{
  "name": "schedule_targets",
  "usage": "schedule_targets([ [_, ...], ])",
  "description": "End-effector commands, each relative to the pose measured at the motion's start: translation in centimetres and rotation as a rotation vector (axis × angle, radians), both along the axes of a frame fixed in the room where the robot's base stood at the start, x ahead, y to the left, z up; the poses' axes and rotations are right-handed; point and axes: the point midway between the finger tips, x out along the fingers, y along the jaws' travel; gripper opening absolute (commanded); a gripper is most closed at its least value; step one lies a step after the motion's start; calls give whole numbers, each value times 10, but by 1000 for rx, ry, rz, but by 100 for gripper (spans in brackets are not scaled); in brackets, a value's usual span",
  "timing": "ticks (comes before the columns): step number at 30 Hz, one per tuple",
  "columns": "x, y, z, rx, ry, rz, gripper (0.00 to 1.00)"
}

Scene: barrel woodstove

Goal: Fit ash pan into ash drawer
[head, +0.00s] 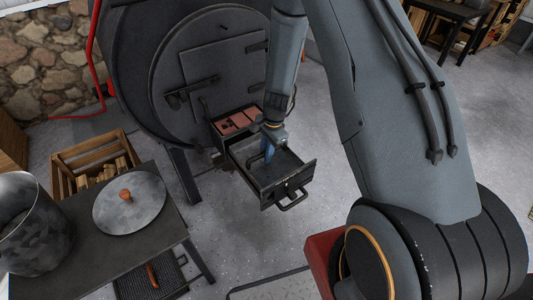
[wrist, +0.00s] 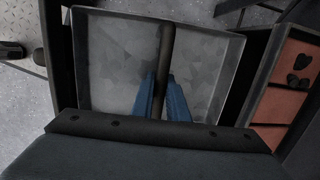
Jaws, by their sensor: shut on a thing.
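The ash drawer (head: 296,181) is pulled out below the stove door, its loop handle toward the front right. The grey metal ash pan (wrist: 108,62) has a dark bar handle (wrist: 166,45) across its middle. It lies between the drawer's dark side walls (wrist: 258,58), and its inside shows dark in the head view (head: 288,160). I cannot tell whether it rests on the drawer floor. My gripper (wrist: 162,82) points down into the pan, its blue fingers shut on the bar. In the head view my gripper (head: 269,153) partly hides the pan.
The barrel stove (head: 215,70) stands behind the drawer. Reddish bricks with dark lumps (head: 236,121) show in its opening. At left, a dark table (head: 165,235) carries a metal bucket (head: 30,225) and a round lid (head: 130,203). A wooden crate (head: 75,165) stands behind it.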

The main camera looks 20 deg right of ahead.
Motion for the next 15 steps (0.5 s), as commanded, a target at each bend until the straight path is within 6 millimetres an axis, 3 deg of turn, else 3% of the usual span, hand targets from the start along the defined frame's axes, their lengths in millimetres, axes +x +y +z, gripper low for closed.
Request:
schedule_targets([
  [15, 0, 0, -4, 0, -1, 0, 0],
])
